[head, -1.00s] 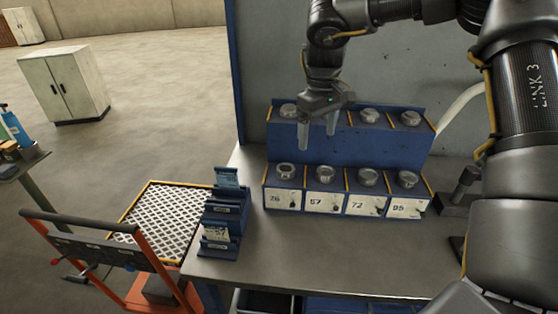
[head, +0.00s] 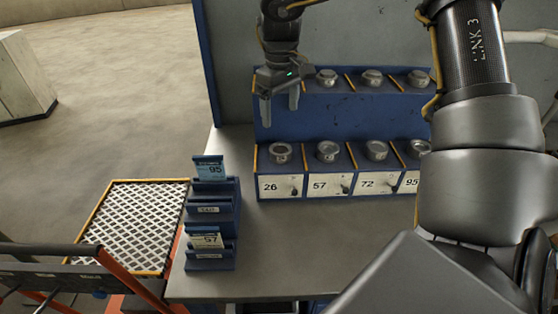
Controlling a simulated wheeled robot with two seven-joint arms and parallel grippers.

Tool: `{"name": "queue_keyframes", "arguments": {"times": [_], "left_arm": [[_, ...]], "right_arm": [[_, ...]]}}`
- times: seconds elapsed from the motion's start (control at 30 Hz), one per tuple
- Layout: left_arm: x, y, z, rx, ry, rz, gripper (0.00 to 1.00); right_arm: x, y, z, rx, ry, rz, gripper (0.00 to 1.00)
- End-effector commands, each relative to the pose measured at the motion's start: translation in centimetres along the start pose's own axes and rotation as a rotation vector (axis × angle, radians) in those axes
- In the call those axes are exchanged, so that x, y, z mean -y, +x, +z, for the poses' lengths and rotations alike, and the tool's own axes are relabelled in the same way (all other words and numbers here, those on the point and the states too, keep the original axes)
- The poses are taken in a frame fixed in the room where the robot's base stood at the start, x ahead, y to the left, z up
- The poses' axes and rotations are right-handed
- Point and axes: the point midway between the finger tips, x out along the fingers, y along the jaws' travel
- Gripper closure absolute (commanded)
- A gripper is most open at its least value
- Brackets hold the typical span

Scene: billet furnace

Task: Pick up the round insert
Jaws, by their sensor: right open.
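Several round metal inserts sit in a two-tier blue rack (head: 330,118) on the workbench. The lower row shows the insert over label 26 (head: 281,152), the insert over 57 (head: 327,150), the insert over 72 (head: 376,150) and the insert over 95 (head: 419,148). Which one the task means cannot be told. My right gripper (head: 279,113) points down with its two fingers apart and nothing between them. It appears above the 26 insert, in front of the upper tier's left end, apart from the insert. My left gripper is not in view.
A blue card holder (head: 225,222) with cards 95 and 57 stands left of the rack. Bare grey workbench (head: 290,245) lies in front of the rack. A cart with a mesh top (head: 130,225) stands left of the bench. My arm covers the right side.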

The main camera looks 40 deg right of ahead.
Motion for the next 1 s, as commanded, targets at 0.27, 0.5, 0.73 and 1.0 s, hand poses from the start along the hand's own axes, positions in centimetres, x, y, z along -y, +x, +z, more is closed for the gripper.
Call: {"name": "queue_keyframes", "arguments": {"times": [0.27,0.5,0.73,1.0], "left_arm": [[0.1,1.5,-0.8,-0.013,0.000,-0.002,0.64],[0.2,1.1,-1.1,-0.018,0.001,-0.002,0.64],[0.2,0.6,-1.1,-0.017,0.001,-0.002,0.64],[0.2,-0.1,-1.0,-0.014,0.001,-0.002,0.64]], "right_arm": [[0.1,1.5,-0.1,0.000,-0.003,0.000,0.18],[0.1,4.0,-0.1,0.005,-0.005,0.000,0.18],[0.1,6.7,-0.1,0.001,-0.005,0.000,0.18],[0.1,7.7,0.0,0.004,-0.004,-0.001,0.18]]}}
